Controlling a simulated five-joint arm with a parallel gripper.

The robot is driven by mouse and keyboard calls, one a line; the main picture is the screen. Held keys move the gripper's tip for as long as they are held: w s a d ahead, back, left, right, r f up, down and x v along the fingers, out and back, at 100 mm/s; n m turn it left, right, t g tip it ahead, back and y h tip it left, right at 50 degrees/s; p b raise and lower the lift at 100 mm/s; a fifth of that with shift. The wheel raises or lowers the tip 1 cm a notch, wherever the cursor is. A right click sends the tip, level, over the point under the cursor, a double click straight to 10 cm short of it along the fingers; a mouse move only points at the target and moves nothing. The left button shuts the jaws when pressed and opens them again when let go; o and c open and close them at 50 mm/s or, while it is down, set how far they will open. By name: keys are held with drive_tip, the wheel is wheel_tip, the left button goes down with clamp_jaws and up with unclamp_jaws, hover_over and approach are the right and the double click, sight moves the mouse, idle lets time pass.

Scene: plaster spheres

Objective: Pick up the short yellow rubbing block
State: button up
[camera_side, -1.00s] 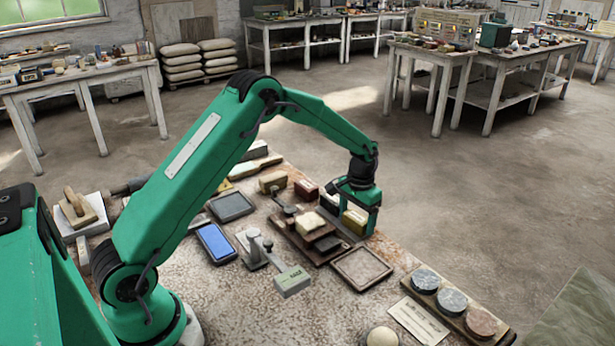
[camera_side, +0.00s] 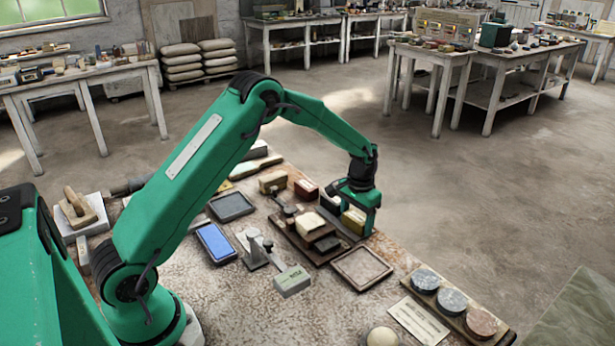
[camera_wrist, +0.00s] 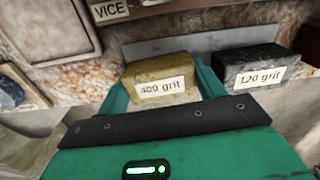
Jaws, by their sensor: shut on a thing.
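The short yellow rubbing block (camera_wrist: 162,80), with a label reading "400 grit", sits between the fingers of my gripper (camera_wrist: 160,95) in the wrist view. In the side view the yellow block (camera_side: 354,219) shows between the green fingers of my gripper (camera_side: 352,215), low over the far right edge of the bench. My gripper is shut on this block. Its underside is hidden, so I cannot tell whether it touches the surface below.
A black block labelled "120 grit" (camera_wrist: 258,68) is close on the right in the wrist view. A shallow framed tray (camera_side: 361,268) lies nearby. A board with dark and red discs (camera_side: 452,300) lies at the lower right.

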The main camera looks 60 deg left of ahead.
sight(358, 218)
drive_tip(key=shift+r, duration=0.2)
drive_tip(key=shift+r, duration=0.55)
drive_tip(key=r, duration=0.3)
drive_tip(key=shift+s+d+r, duration=0.1)
drive_tip(key=shift+d, duration=0.3)
drive_tip(key=s+d+r, duration=0.4)
drive_tip(key=d+r, duration=0.2)
drive_tip(key=d, duration=0.3)
drive_tip(key=shift+s+d+r, duration=0.2)
drive_tip(key=shift+s+d, duration=0.2)
drive_tip(key=o, duration=0.6)
drive_tip(key=c, duration=0.5)
